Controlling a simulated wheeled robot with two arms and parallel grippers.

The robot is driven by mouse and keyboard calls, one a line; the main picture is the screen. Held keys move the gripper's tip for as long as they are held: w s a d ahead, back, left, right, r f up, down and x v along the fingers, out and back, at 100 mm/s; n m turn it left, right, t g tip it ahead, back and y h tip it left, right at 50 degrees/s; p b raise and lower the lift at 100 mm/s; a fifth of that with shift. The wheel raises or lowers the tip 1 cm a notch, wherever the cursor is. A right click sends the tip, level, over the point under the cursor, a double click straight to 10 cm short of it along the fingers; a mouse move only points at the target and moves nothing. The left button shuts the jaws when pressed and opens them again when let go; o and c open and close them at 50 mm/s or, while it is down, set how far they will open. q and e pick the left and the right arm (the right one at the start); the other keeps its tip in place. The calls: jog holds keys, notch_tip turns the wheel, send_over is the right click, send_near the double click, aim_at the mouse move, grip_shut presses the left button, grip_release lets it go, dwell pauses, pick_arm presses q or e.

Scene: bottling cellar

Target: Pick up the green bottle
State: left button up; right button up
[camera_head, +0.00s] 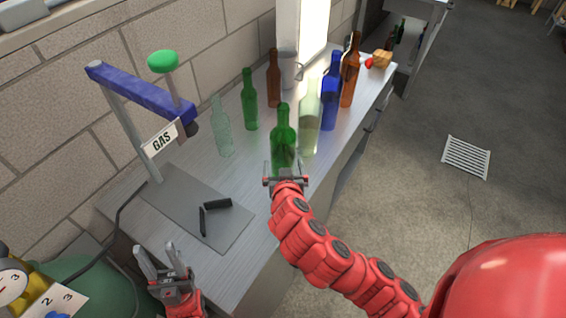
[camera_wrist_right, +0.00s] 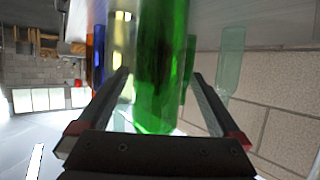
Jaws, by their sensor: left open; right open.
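A green bottle (camera_head: 284,128) stands upright near the front of the workbench. My right gripper (camera_head: 285,170) is open, low at its near side. In the right wrist view, the green bottle (camera_wrist_right: 162,65) shows between the two open fingers (camera_wrist_right: 160,85), which do not visibly grip it. The bottle's lower part is partly hidden by the gripper in the head view. A second green bottle (camera_head: 250,103) stands further back to the left. My left gripper (camera_head: 161,256) is open and empty at the lower left, away from the bottles.
Around them stand a pale clear bottle (camera_head: 222,130), a pale yellowish bottle (camera_head: 310,120), a blue bottle (camera_head: 331,95) and brown bottles (camera_head: 273,80). A GAS stand (camera_head: 140,95) with a grey plate (camera_head: 180,205) is at left. Floor at right is open.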

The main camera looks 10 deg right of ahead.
aim_at(283, 157)
jog(key=shift+x, duration=2.65)
jog(key=shift+d, duration=0.15)
grip_shut()
